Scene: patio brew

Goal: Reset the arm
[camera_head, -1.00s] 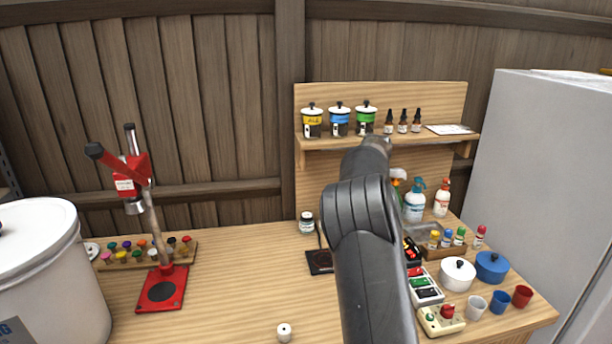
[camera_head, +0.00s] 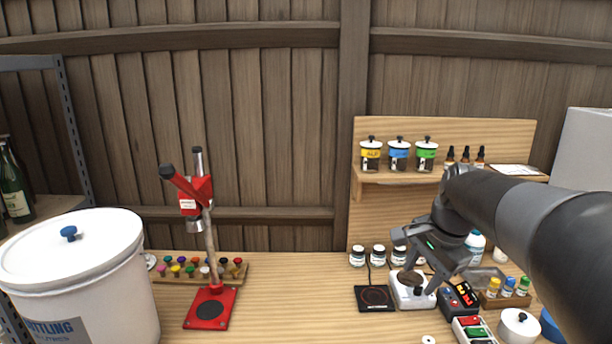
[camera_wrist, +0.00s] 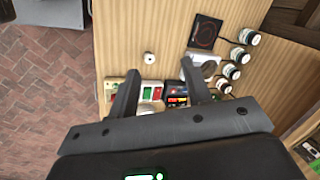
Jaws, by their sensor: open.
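My arm (camera_head: 530,215) reaches in from the right in the head view, over the right part of the bench. My gripper (camera_head: 408,264) points left and down above the white scale (camera_head: 412,291) and is open. In the wrist view its two fingers (camera_wrist: 158,72) stand apart with nothing held between them. The bench top shows below them, with the scale (camera_wrist: 203,62) by the right finger. I cannot tell how high the fingers are above the bench.
A red bottle capper (camera_head: 209,250) and a large white bucket (camera_head: 85,275) stand left. A black hot plate (camera_head: 374,298), several jars (camera_head: 357,256) and a red-and-black device (camera_head: 460,298) crowd the right. A wall shelf (camera_head: 380,177) holds canisters. The bench middle (camera_head: 290,290) is clear.

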